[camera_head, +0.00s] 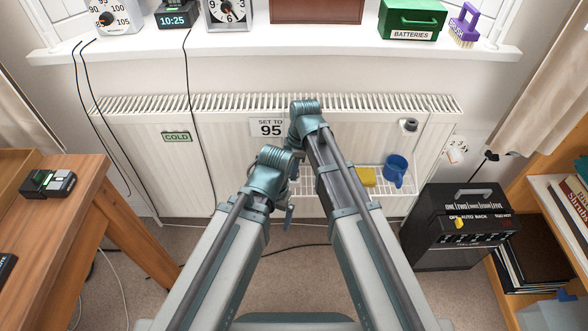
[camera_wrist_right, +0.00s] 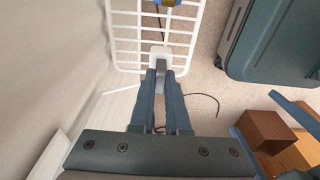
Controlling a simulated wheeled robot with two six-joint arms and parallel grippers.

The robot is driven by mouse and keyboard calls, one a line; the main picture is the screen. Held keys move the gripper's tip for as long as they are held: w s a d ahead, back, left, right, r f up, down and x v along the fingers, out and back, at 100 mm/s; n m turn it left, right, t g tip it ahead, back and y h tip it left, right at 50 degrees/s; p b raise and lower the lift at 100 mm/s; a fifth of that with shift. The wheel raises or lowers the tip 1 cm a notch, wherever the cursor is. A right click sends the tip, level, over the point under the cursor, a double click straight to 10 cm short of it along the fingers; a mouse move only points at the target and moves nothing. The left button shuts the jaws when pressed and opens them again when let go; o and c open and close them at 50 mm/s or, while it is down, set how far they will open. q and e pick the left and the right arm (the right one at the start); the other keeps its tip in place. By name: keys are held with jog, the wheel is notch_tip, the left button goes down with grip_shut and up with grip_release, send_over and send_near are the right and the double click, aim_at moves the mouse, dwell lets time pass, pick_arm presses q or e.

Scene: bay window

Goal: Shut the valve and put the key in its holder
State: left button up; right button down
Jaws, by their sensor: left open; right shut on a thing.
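My right gripper (camera_wrist_right: 161,75) is shut on a small pale grey-white thing (camera_wrist_right: 160,52) at the edge of the wire rack in the right wrist view. I cannot tell whether it is the key; the arm hides it in the head view. My left gripper (camera_head: 289,212) is open, low in front of the radiator.
A black box with a handle (camera_head: 462,230) stands on the floor at right. A wooden table (camera_head: 85,185) is at left. A dial (camera_head: 112,20) stands on the sill.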

jog(key=shift+f+b, duration=0.3)
jog(key=shift+f, duration=0.1)
jog(key=c, duration=0.8)
grip_release()
jog(key=shift+r, duration=0.1)
jog(key=r+p, duration=0.4)
jog(key=d+r+p, duration=0.1)
jog(key=r+p, duration=0.8)
jog(key=p, duration=0.1)
jog(key=shift+d+r, duration=0.35)
